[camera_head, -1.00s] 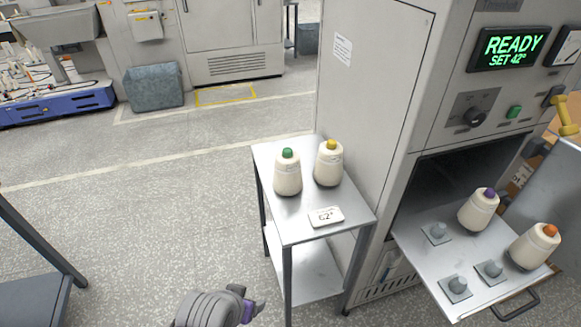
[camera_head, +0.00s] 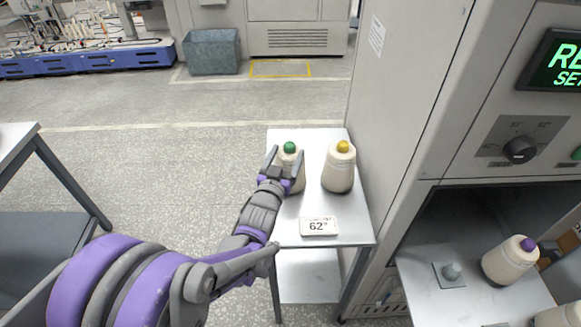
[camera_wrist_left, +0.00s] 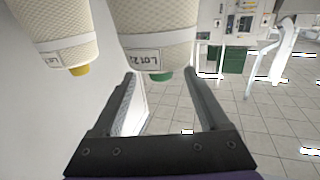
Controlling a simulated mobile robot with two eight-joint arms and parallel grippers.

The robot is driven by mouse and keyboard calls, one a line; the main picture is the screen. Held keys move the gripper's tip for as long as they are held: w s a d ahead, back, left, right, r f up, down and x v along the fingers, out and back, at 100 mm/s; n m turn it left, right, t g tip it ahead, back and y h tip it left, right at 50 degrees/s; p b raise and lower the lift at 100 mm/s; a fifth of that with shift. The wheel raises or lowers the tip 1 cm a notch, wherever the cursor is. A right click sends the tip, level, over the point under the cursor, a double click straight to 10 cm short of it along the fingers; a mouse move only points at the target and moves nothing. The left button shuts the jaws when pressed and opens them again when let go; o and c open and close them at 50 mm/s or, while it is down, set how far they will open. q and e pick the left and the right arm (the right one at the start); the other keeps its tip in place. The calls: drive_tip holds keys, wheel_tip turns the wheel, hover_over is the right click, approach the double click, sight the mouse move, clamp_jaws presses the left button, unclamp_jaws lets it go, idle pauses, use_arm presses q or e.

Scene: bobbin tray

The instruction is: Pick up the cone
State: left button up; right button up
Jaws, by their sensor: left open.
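A cream cone with a green tip (camera_head: 290,148) stands upright on the small metal side table (camera_head: 284,228); its lower front is partly hidden by my gripper. A similar cone with a yellow tip (camera_head: 339,170) stands just to its right. My left gripper (camera_head: 287,156) is open, with one finger on each side of the green-tipped cone in the head view. In the left wrist view the picture is upside down, and the green-tipped cone (camera_wrist_left: 153,32) shows beyond and between the open fingers. I cannot tell whether they touch it. My right gripper is out of view.
A card reading 62° (camera_head: 319,226) lies at the table's front. The grey cabinet (camera_head: 405,110) rises close on the right. Open floor lies left.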

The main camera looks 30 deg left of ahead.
sight(291, 142)
use_arm(q)
drive_tip(key=shift+w+a, duration=0.3)
drive_tip(key=shift+w, duration=0.35)
drive_tip(key=x, duration=0.5)
drive_tip(key=shift+w+p, duration=0.25)
drive_tip(key=shift+p, duration=0.05)
drive_tip(key=shift+s, duration=0.1)
clamp_jaws()
idle(0.5)
